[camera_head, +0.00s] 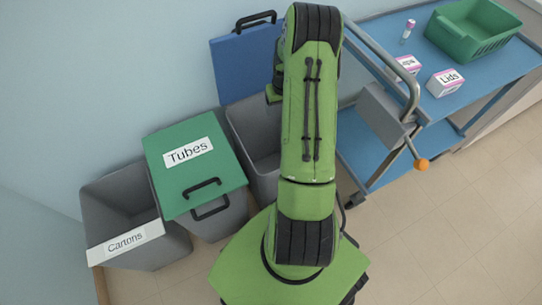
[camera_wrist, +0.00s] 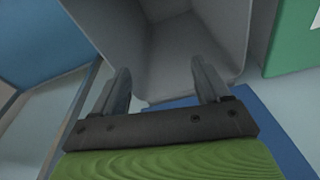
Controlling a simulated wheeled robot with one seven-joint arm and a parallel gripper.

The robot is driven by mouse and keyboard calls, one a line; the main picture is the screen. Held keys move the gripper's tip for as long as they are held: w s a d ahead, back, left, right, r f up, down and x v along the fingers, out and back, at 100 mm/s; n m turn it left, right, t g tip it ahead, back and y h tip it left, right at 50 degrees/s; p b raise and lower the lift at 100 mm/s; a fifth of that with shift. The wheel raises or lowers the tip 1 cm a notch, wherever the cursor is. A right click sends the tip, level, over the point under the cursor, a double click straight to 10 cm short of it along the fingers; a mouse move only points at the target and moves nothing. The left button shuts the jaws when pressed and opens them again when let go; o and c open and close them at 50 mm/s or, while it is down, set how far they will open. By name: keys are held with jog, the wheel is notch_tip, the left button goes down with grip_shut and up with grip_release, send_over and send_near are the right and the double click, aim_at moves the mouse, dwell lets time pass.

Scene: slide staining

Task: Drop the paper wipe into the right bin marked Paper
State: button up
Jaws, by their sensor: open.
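The right bin (camera_head: 242,118) is grey, and its blue lid (camera_head: 247,62) stands open against the wall. My arm covers much of this bin in the head view, and any Paper label is hidden. In the wrist view, my gripper (camera_wrist: 163,86) is open, with nothing between its fingers. It is over the grey bin (camera_wrist: 195,45), whose inside walls and part of the floor show beyond the fingertips. I cannot see the paper wipe in either view.
Left of it stand a bin with a shut green lid marked Tubes (camera_head: 208,165) and an open grey bin marked Cartons (camera_head: 112,205). A blue-topped trolley (camera_head: 385,32) at the right carries a green basket (camera_head: 470,42), small boxes (camera_head: 445,83) and a tube (camera_head: 408,30).

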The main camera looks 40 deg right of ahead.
notch_tip(320, 180, up, 6)
jog(key=p, duration=0.1)
jog(key=shift+s+a, duration=0.25)
jog(key=shift+s, duration=0.2)
jog(key=shift+r, duration=0.2)
